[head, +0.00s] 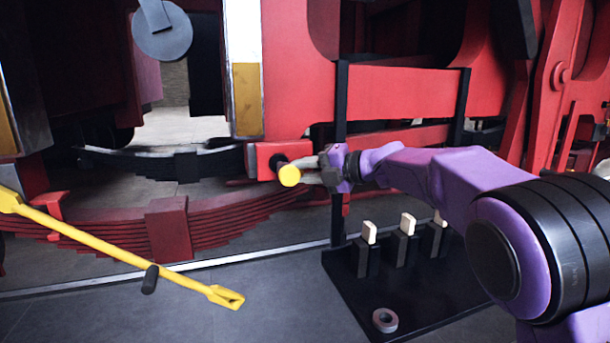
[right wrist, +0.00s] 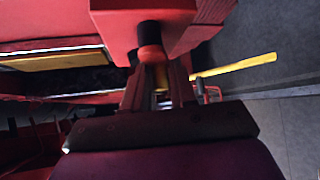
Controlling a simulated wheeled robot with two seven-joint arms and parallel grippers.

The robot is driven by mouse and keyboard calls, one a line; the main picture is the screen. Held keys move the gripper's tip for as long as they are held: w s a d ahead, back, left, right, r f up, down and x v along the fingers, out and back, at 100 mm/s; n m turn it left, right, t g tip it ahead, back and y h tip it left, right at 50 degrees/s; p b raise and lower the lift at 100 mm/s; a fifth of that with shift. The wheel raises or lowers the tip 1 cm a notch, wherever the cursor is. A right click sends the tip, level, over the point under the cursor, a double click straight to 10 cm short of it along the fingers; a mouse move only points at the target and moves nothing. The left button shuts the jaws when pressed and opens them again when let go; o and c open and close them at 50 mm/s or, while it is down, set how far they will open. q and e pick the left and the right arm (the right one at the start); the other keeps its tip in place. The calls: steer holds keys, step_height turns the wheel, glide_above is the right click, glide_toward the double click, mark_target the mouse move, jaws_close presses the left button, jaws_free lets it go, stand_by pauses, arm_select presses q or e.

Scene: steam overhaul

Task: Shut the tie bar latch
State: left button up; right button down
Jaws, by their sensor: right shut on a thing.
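My right gripper (head: 312,171) reaches in from the right and is shut on the knob. The fingers hide part of the grip. My left gripper is not in view.
A yellow bar (head: 110,249) with a slotted end and a black grip (head: 150,279) slants across the lower left. A red leaf spring (head: 170,228) lies behind it. A black rack (head: 380,290) with several upright pieces and a tape roll (head: 385,320) are below my right arm.

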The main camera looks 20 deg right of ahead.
steer(key=m+y+b, duration=0.1)
steer(key=m+t+y+b, duration=0.1)
steer(key=b, duration=0.1)
steer(key=shift+a+f, duration=0.1)
steer(key=shift+f, duration=0.3)
steer(key=shift+r+m+t+y+b, duration=0.3)
steer(key=shift+m+t+y+b, duration=0.1)
steer(key=shift+m+t+b, duration=0.4)
steer(key=shift+r, duration=0.1)
steer(key=c, duration=1.1)
jaws_free()
steer(key=shift+o, duration=0.2)
steer(key=shift+r, duration=0.1)
steer(key=b+v, duration=0.3)
steer(key=v, duration=0.7)
steer(key=shift+d, duration=0.3)
